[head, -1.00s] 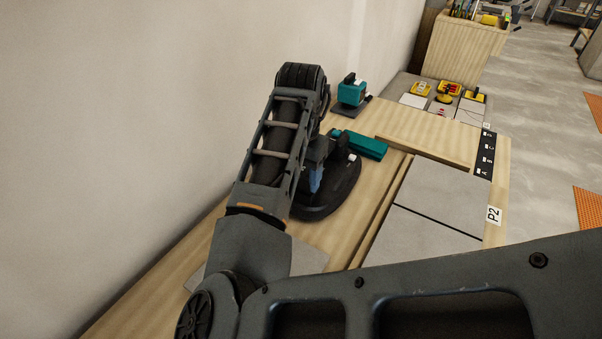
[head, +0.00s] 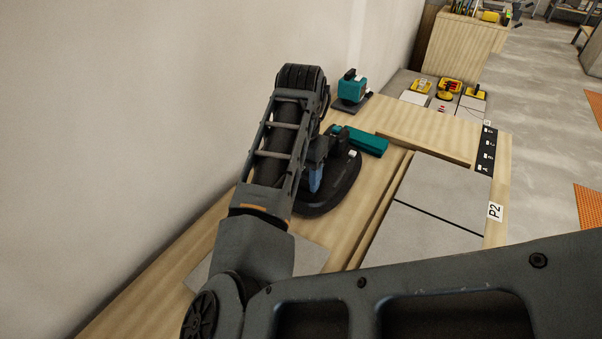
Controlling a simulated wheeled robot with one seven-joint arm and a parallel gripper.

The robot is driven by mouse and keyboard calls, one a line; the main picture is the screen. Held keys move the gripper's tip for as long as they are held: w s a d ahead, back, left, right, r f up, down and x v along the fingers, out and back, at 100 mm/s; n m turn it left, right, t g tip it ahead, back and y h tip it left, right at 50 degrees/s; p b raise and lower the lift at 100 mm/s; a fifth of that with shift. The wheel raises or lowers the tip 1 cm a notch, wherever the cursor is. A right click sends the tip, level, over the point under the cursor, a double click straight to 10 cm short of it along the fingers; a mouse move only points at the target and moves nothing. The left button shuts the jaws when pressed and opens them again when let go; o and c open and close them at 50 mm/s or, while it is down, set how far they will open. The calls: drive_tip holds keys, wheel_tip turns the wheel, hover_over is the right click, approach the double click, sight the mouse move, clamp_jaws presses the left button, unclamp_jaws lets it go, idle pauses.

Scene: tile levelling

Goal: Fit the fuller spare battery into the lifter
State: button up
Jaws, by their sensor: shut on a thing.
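The lifter (head: 352,182) lies on the bench, with a broad black rounded base and a teal grip (head: 365,142) reaching to the right. My gripper (head: 315,180) is low over the left part of the lifter, with a blue part of it showing. My arm covers most of it from this view. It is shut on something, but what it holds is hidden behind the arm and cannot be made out. No spare battery can be clearly identified, and the lifter's battery slot is not clearly visible.
A teal device (head: 350,88) on a dark stand is behind the lifter. Large grey tiles (head: 425,235) lie on the bench at right, by a P2 label (head: 495,212). Yellow items (head: 449,86) are farther back. A pale wall (head: 150,110) rises close on the left.

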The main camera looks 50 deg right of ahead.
drive_tip(key=o, duration=1.2)
drive_tip(key=shift+c, duration=0.2)
wheel_tip(320, 180, up, 8)
drive_tip(key=shift+f, duration=0.1)
drive_tip(key=shift+d, duration=0.1)
